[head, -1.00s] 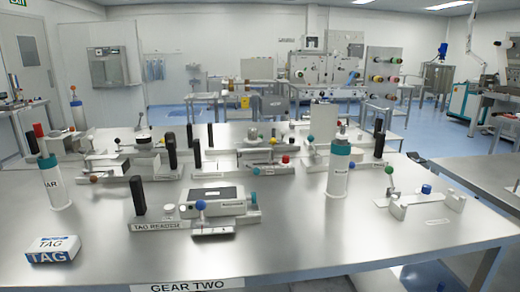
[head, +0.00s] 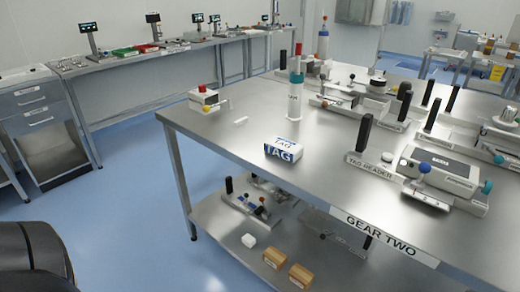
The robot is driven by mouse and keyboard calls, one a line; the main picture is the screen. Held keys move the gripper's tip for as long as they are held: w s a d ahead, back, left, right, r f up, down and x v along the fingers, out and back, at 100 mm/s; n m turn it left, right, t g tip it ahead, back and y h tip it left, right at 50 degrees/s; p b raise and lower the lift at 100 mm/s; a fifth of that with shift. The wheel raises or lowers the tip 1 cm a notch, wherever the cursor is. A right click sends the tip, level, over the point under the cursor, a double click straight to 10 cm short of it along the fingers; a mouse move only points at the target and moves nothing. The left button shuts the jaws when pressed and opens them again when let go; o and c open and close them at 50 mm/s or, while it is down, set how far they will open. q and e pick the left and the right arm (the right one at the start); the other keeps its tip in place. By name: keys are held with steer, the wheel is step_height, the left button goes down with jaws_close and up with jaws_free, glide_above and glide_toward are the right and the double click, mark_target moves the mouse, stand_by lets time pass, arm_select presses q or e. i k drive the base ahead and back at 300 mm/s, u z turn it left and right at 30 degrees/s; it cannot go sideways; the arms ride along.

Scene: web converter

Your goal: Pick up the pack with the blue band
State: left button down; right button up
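A small white pack with a blue band and the word TAG (head: 283,149) lies on the steel table marked GEAR TWO (head: 225,135), near its front left part. It stands apart from the items around it. The tag reader (head: 438,172) is to its right, with a blue knob and a dark upright handle. Neither of my grippers is in the head view.
A box with a red button (head: 204,99) sits at the table's left corner. The lower shelf holds brown boxes (head: 275,258) and a white block (head: 248,240). Blue floor (head: 120,190) is open on the left.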

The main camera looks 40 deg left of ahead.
mark_target(285, 150)
steer(key=k, duration=0.45)
steer(key=u, duration=0.9)
steer(key=i, duration=0.5)
steer(key=u, duration=0.05)
steer(key=k, duration=0.5)
steer(key=z, duration=0.9)
steer(key=i, duration=0.9)
steer(key=u, duration=1.6)
